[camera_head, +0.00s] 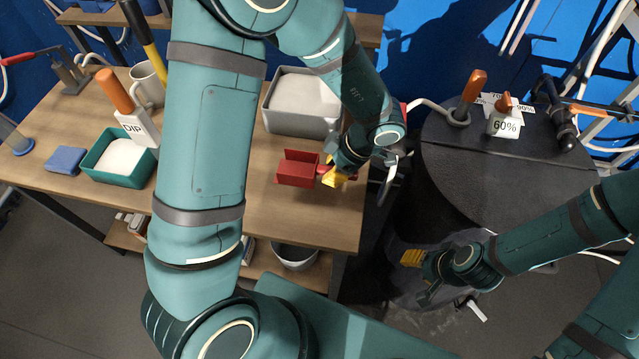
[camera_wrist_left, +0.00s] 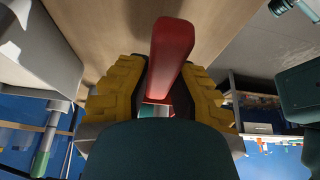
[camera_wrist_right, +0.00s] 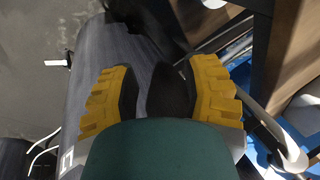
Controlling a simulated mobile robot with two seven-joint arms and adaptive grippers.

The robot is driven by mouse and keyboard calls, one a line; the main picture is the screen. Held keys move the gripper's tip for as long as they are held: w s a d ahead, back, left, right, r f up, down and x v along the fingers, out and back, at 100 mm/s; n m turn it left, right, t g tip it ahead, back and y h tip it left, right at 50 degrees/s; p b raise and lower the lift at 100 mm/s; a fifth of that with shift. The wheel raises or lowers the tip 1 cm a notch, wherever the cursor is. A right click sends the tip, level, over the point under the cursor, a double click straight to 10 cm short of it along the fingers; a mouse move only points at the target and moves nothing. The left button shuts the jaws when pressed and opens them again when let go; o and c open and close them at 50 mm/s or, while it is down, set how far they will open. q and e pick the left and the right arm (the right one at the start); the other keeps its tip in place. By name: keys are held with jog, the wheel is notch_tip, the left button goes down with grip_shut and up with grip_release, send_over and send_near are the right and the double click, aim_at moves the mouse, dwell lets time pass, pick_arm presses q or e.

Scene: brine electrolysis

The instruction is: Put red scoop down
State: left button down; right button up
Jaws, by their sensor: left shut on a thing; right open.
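The red scoop (camera_head: 298,168) is at the right end of the wooden table, in front of the grey bin. Its handle points right. My left gripper (camera_head: 337,174) is shut on the scoop's red handle, which also shows between the yellow fingers in the left wrist view (camera_wrist_left: 172,55). The scoop is at or close to the tabletop; I cannot tell if it touches. My right gripper (camera_head: 421,276) is open and empty, low beside the dark drum. Its spread yellow fingers show in the right wrist view (camera_wrist_right: 160,95).
The grey bin (camera_head: 292,127) with white powder stands behind the scoop. A teal tray (camera_head: 101,175) of white powder, a DIP-labelled holder (camera_head: 135,127) and a blue block (camera_head: 66,159) are at the left. Bare tabletop (camera_head: 300,225) lies in front of the scoop.

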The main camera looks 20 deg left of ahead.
aim_at(353, 174)
pick_arm(q)
jog(key=f, duration=0.2)
jog(key=f+b, duration=0.1)
jog(key=f, duration=0.1)
jog(key=shift+s+f+b, duration=0.2)
jog(key=shift+f+b, duration=0.1)
jog(key=shift+f, duration=0.1)
notch_tip(353, 174, down, 4)
jog(key=shift+f+b, duration=0.15)
jog(key=shift+b, duration=0.6)
jog(key=shift+w, duration=0.1)
pick_arm(e)
jog(key=f, duration=0.1)
jog(key=s+f, duration=0.1)
jog(key=f, duration=0.1)
jog(key=shift+s+a+f, duration=0.1)
pick_arm(q)
jog(key=c, duration=1)
grip_release()
jog(key=p+v, duration=0.3)
jog(key=v, duration=0.9)
jog(key=shift+p, duration=0.4)
pick_arm(e)
jog(key=r, duration=0.1)
jog(key=w+r, duration=0.1)
jog(key=r, duration=0.1)
jog(key=shift+r, duration=0.3)
